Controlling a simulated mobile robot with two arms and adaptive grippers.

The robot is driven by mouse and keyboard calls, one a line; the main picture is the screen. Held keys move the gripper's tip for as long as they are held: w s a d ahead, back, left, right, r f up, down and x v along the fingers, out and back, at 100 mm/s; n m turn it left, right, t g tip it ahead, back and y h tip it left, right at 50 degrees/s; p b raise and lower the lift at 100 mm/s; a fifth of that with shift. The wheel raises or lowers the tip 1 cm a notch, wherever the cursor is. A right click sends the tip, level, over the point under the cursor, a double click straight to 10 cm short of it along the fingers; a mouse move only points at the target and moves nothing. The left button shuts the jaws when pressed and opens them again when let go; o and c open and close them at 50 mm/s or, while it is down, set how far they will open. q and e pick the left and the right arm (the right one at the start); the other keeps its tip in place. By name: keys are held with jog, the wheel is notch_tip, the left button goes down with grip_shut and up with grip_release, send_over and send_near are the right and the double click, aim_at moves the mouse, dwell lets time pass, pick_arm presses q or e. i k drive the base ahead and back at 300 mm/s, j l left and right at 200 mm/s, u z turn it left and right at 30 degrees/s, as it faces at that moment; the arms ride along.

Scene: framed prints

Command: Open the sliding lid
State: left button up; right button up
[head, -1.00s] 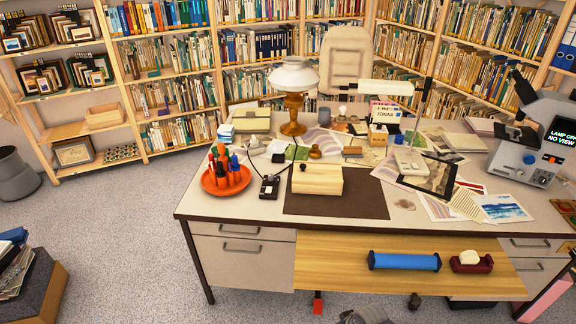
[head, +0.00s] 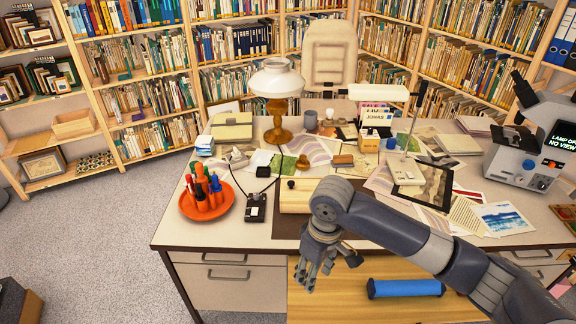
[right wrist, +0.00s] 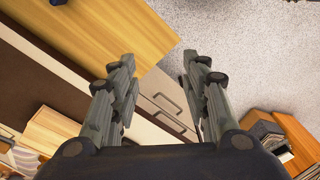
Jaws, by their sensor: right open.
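A pale wooden box (head: 293,203) with a flat lid and a small dark knob (head: 291,184) stands on a dark brown mat (head: 286,226) on the desk. My right arm covers the box's right part. The lid looks shut, as far as it shows. My right gripper (head: 318,270) is open and empty, fingers pointing down, in front of the box near the desk's front edge. In the right wrist view, nothing is between its fingers (right wrist: 163,68), and a light wooden block, likely the box (right wrist: 58,131), lies to the lower left. My left gripper is not in view.
An orange dish of pens (head: 206,203) and a black device with a cord (head: 255,209) stand left of the box. A lamp (head: 277,85) stands behind. A blue roller (head: 405,288) lies on the pulled-out board (head: 340,308). Prints and a microscope (head: 528,145) are at right.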

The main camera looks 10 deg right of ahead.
aim_at(290, 187)
jog(key=i, duration=1.45)
